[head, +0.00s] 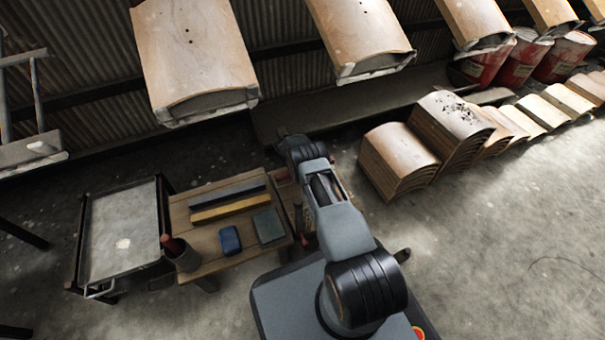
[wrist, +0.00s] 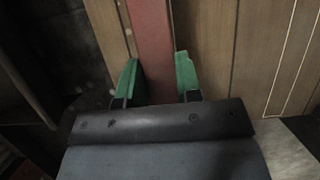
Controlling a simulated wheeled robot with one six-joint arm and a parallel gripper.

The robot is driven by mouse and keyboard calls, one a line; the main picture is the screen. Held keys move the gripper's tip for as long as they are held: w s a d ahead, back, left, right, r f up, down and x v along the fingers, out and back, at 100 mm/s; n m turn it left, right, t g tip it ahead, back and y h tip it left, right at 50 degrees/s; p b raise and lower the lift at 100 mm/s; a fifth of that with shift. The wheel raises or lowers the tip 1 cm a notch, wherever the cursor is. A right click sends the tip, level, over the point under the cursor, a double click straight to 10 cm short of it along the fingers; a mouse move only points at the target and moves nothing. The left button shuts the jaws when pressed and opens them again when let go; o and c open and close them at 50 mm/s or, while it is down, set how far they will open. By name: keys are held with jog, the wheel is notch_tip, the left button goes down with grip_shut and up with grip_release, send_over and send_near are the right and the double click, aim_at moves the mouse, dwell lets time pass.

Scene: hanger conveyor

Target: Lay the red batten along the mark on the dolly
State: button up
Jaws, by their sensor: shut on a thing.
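The red batten (wrist: 153,45) runs from the top of the wrist view down between the two green fingers of my gripper (wrist: 157,77). My gripper is shut on it. The batten lies over a brown planked wooden surface (wrist: 205,50); I cannot tell whether it touches it. A thin pale outline, the mark (wrist: 292,60), shows on the planks to the right of the batten, roughly lengthwise with it but slightly slanted. In the head view my arm hides the gripper, and wood (head: 337,181) shows just right of the arm.
A metal cart (head: 122,232) stands left. Curved panel stacks (head: 398,160) stand right; panels (head: 190,55) hang above.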

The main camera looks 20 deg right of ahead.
jog(key=shift+f+b, duration=0.6)
jog(key=shift+f, duration=0.95)
jog(key=shift+f, duration=0.1)
jog(key=o, duration=1)
jog(key=shift+r, duration=0.4)
jog(key=p+v, duration=0.5)
jog(key=v, duration=0.6)
jog(key=shift+a+r, duration=0.1)
jog(key=shift+r, duration=0.1)
